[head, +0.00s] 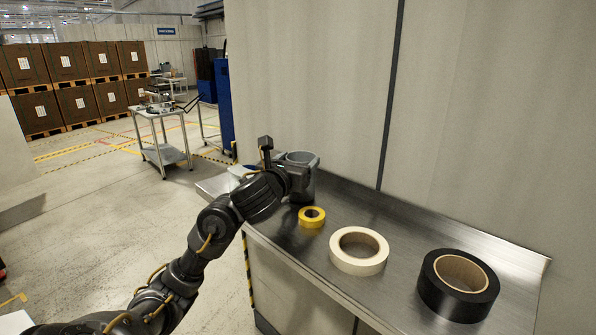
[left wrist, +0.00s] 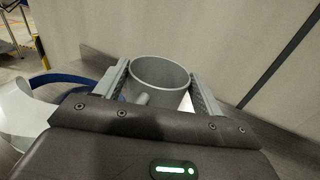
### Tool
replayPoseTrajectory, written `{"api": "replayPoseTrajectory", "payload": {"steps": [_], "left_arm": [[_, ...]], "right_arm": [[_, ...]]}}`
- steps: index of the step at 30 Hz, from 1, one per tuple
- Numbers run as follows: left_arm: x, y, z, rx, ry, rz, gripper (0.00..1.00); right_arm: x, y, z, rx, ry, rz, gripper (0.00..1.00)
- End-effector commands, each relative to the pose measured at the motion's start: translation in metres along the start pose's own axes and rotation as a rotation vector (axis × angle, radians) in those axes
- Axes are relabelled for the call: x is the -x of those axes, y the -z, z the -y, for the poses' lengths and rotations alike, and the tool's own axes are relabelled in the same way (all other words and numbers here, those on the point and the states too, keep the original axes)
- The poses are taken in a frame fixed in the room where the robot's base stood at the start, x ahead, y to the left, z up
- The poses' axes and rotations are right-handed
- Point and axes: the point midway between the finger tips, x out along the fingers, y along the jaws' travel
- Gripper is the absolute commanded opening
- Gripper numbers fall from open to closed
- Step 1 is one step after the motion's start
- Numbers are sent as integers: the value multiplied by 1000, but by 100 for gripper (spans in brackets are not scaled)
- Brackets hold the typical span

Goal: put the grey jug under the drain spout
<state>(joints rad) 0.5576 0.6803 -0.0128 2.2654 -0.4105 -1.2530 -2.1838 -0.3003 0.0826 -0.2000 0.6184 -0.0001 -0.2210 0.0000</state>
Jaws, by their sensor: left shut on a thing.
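The grey jug (head: 303,161) is at the far end of the steel counter, upright or nearly so, with its open mouth up. My left gripper (head: 296,180) is shut on it. In the left wrist view the jug (left wrist: 160,74) sits between the two fingers, one on each side, and its inside looks empty. I cannot tell whether its base touches the counter, as the gripper and arm hide part of it. I see no drain spout in either view. My right gripper is not in view.
On the steel counter (head: 400,240) lie a yellow tape roll (head: 312,217), a cream tape roll (head: 359,250) and a black tape roll (head: 458,285). A pale item with a blue rim (left wrist: 52,80) is left of the jug. A wall backs the counter. A trolley (head: 164,152) stands on open floor.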

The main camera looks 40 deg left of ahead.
Motion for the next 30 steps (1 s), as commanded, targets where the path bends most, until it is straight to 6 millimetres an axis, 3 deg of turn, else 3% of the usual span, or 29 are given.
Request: {"api": "replayPoseTrajectory", "payload": {"steps": [13, 14, 15, 18, 30], "left_arm": [[1, 4, -1, 3, -2, 3, 5], [1, 3, -1, 3, -2, 3, 72], [1, 2, -1, 3, -2, 3, 78], [1, 2, -1, 3, -2, 3, 91], [2, -4, 0, 1, -1, 3, 91]], "right_arm": [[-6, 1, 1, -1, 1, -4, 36], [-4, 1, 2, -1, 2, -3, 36], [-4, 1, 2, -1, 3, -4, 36], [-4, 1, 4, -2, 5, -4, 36], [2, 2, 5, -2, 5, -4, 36]]}}
